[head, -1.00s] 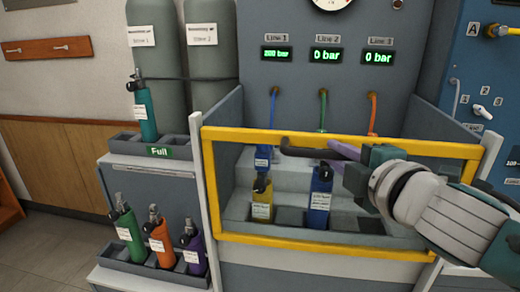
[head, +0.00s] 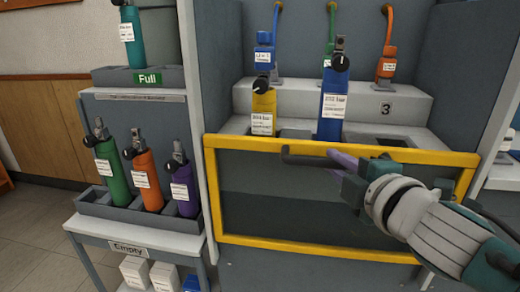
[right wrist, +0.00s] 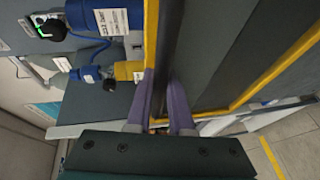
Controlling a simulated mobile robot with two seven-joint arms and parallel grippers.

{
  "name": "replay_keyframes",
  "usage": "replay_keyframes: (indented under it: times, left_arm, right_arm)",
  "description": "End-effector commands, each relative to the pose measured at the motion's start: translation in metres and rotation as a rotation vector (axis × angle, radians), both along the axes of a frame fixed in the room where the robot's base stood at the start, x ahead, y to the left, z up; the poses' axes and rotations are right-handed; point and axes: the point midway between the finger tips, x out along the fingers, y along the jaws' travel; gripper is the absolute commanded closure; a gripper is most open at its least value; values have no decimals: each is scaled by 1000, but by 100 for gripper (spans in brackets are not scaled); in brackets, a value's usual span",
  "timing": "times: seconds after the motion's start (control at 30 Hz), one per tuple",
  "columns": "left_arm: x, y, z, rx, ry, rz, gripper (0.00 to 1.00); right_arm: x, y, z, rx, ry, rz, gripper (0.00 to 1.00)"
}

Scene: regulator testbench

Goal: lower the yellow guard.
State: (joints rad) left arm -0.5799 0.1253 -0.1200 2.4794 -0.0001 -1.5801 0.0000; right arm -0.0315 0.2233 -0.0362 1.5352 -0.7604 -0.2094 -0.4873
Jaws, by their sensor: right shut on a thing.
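The yellow guard (head: 310,249) is a yellow frame around a see-through dark panel at the front of the bench. Its top bar runs just below the cylinder slots, and the cylinders stand clear above it. A dark handle bar (head: 303,158) sits on its front near the top. My right gripper (head: 342,161) is shut on this handle, with purple fingers on either side of it. The right wrist view shows the fingers (right wrist: 160,108) close together at the dark bar, beside the yellow frame edge (right wrist: 151,40). My left gripper is out of view.
A yellow cylinder (head: 263,106) and a blue cylinder (head: 332,105) stand behind the guard; slot 3 is empty. Hoses hang above. A side rack holds green (head: 111,170), orange (head: 147,180) and purple (head: 184,190) cylinders.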

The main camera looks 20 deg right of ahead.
Motion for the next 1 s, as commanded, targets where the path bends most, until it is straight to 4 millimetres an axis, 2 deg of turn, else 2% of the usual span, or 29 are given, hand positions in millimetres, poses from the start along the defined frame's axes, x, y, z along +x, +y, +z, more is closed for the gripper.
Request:
replay_keyframes:
  times: [0.03, 0.2, 0.67, 0.7, 0.93, 1.0]
  left_arm:
    - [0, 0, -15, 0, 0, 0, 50]
    - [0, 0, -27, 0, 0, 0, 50]
    - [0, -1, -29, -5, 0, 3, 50]
    - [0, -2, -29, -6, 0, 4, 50]
    - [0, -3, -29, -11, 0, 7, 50]
    - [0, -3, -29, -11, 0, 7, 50]
  right_arm:
    - [0, -1, -16, 1, 2, -3, 100]
    - [0, 0, -30, 1, 2, -3, 100]
    - [0, -1, -32, 1, 2, -2, 100]
    - [0, -1, -32, 1, 1, -2, 78]
    - [0, 0, -32, 0, 0, -1, 52]
    - [0, 0, -32, 0, 0, -1, 50]
